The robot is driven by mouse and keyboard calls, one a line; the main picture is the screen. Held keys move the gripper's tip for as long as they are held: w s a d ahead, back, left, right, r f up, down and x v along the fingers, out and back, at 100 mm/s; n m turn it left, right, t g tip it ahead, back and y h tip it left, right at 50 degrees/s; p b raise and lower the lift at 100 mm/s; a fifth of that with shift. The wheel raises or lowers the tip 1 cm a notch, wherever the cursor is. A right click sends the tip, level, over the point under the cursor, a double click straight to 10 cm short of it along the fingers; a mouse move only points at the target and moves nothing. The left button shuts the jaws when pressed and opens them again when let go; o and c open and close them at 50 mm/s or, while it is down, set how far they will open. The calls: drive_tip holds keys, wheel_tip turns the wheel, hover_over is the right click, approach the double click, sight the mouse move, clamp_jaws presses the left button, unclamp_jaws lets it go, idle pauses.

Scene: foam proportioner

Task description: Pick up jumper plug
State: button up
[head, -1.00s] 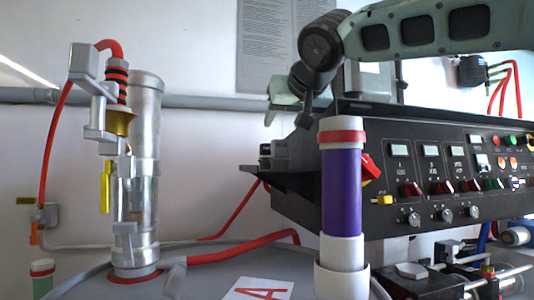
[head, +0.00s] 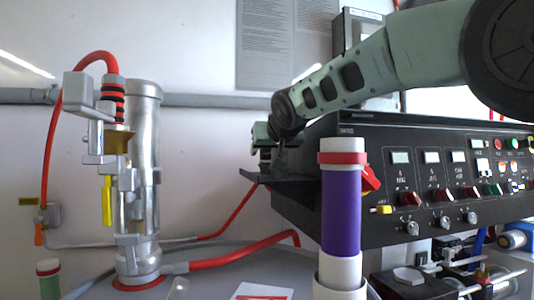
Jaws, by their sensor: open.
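I cannot single out the jumper plug with certainty. Small grey-black parts (head: 264,156) sit on a black shelf (head: 268,181) that juts from the left side of the black control console (head: 330,128). My gripper (head: 265,143) is at the end of my pale green arm, low over this shelf and close to those parts. Its fingers are small and dark in the head view; nothing is visibly held. Whether it touches the parts cannot be told, and what lies between the fingers is hidden.
A purple cylinder (head: 341,210) with white ends and a red band stands before the console. At left stands a metal column (head: 146,170) with a red hose (head: 60,110). A red hose (head: 240,250) runs below the shelf. Posters (head: 265,45) hang on the wall behind.

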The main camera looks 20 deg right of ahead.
drive_tip(key=shift+w+f, duration=0.15)
drive_tip(key=shift+w, duration=0.15)
drive_tip(key=c, duration=1.1)
drive_tip(key=shift+o, duration=0.2)
wheel_tip(320, 180, up, 15)
drive_tip(key=p, duration=0.6)
drive_tip(key=shift+p, duration=0.4)
